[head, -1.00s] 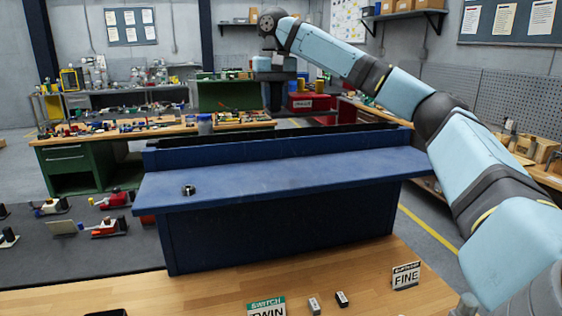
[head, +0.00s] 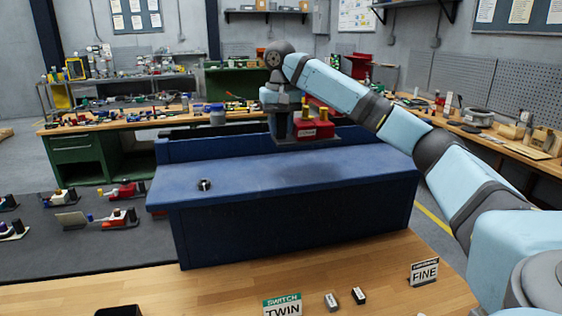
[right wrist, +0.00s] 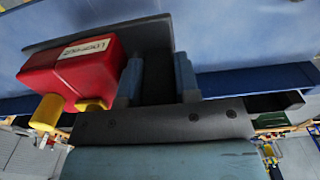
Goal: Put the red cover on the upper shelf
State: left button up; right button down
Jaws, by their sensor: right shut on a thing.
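My right gripper (head: 290,139) is shut on a red block-shaped cover (head: 316,126) with yellow knobs and a dark flat plate under it. In the right wrist view the red cover (right wrist: 85,66) is beside the fingers (right wrist: 158,80), with a white label. It is held above the blue bench (head: 280,181), near its back, with a shadow on the bench top below. The blue bench has a flat front top and a raised back ledge (head: 210,146). I cannot tell which surface counts as the upper shelf. My left gripper is not in view.
A wooden table in front (head: 215,285) carries a TWIN sign (head: 282,307), a FINE sign (head: 424,272) and two small blocks. Cluttered workbenches stand behind.

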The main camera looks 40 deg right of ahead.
aim_at(281, 138)
notch_tip(281, 138, down, 6)
jog(key=shift+r, duration=0.1)
jog(key=shift+s+f, duration=0.1)
jog(key=shift+f, duration=0.65)
notch_tip(281, 138, down, 2)
jog(key=shift+f, duration=0.1)
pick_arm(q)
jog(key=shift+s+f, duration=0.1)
pick_arm(e)
jog(key=shift+f, duration=0.15)
